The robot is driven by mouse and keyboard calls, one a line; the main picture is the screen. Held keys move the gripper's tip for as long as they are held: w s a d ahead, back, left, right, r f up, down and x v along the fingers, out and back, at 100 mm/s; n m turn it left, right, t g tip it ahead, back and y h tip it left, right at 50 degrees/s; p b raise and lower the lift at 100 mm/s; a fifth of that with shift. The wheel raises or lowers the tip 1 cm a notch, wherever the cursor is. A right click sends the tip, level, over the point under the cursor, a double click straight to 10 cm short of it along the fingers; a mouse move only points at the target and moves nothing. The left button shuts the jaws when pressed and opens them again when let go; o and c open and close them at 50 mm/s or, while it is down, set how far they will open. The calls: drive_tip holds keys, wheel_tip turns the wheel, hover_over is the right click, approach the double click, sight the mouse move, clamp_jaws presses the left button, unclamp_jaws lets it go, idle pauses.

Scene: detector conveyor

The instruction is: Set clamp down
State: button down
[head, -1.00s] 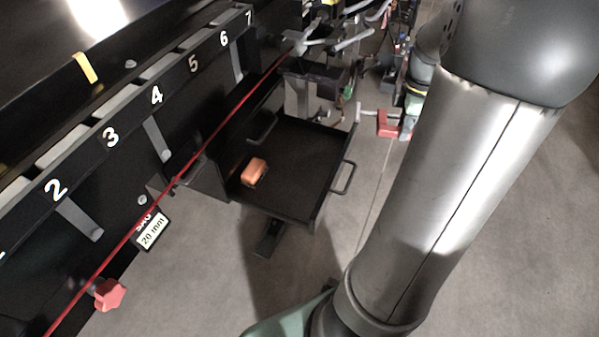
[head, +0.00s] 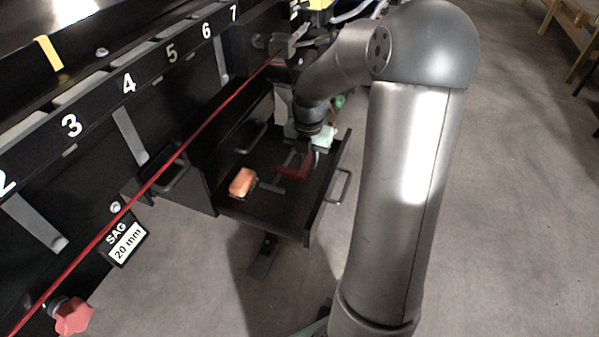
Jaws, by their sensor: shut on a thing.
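The clamp (head: 294,171), with a red body and a grey bar, is inside the outline of the black open-topped tray (head: 272,226). My gripper (head: 308,156) is shut on it from above, and my wrist partly hides the jaws and the clamp's far end. I cannot tell whether the clamp touches the tray floor or hangs just above it. The tray has a handle on its right side.
An orange block (head: 242,181) lies in the tray, left of the clamp. A numbered black conveyor frame (head: 168,85) with a taut red cord (head: 152,182) runs along the left. A red knob (head: 73,316) is at lower left. Grey floor is clear at right.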

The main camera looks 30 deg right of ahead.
drive_tip(key=w+f, duration=0.3)
drive_tip(key=f, duration=0.1)
drive_tip(key=shift+w+d+f+b, duration=0.1)
drive_tip(key=shift+w+f+b, duration=0.2)
drive_tip(key=shift+w+f, duration=0.1)
drive_tip(key=shift+w+f+b, duration=0.15)
drive_tip(key=shift+f, duration=0.8)
drive_tip(key=shift+w+f+b, duration=0.15)
drive_tip(key=shift+f, duration=0.75)
drive_tip(key=shift+f, duration=0.15)
drive_tip(key=c, duration=1.3)
unclamp_jaws()
drive_tip(key=shift+o, duration=0.2)
